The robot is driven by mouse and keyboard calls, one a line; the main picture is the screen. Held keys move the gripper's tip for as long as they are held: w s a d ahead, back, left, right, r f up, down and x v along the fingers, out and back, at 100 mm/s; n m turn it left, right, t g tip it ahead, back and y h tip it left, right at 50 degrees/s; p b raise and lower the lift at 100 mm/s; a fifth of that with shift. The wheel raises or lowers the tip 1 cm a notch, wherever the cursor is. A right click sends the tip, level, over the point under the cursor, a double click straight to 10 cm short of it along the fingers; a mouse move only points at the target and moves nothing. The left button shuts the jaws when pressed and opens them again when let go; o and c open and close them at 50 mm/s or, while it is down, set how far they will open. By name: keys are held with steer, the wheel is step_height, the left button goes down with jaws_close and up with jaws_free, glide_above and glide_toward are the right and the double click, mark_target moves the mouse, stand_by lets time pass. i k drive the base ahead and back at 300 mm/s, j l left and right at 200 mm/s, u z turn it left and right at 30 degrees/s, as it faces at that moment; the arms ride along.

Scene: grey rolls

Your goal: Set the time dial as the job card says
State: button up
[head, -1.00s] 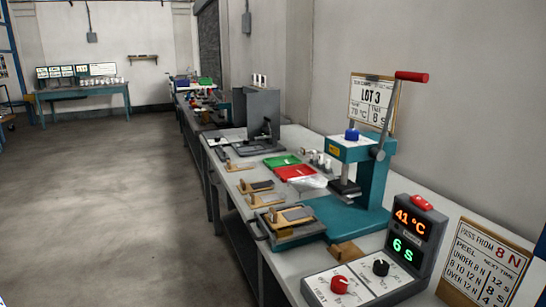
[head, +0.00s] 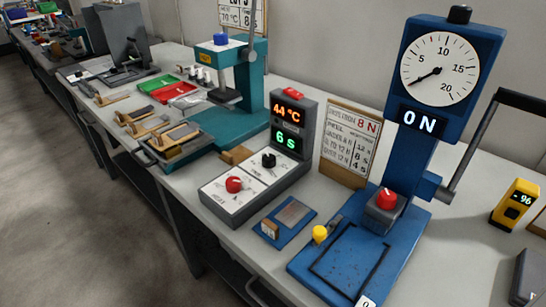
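The control box (head: 218,203) on the bench carries a red knob (head: 234,184) and a black knob (head: 268,160). Their small labels are too blurred to read, so I cannot tell for sure which is the time dial. The upright display (head: 291,124) behind them shows 44 °C in orange and 6 S in green. The job card (head: 240,14) behind the teal press is cut off at the top; its lower line seems to read 70 °C and 8 S. My gripper is out of view.
A teal press (head: 240,85) stands left of the box. A board (head: 350,140) headed 8 N leans behind it. A blue gauge stand (head: 420,130) reading 0 N is on the right. A small blue plate (head: 285,222) lies in front. Open floor (head: 70,220) is at left.

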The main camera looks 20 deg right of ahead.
mark_target(268, 159)
steer(key=i+j+z, duration=0.15)
steer(key=z, duration=0.2)
steer(key=i+j+z, duration=0.1)
steer(key=z, duration=0.25)
steer(key=j+z, duration=0.3)
steer(key=i+j, duration=0.1)
steer(key=j, duration=0.35)
steer(key=i+j+z, duration=0.15)
steer(key=j, duration=0.75)
steer(key=i+j+z, duration=0.15)
steer(key=j, duration=0.3)
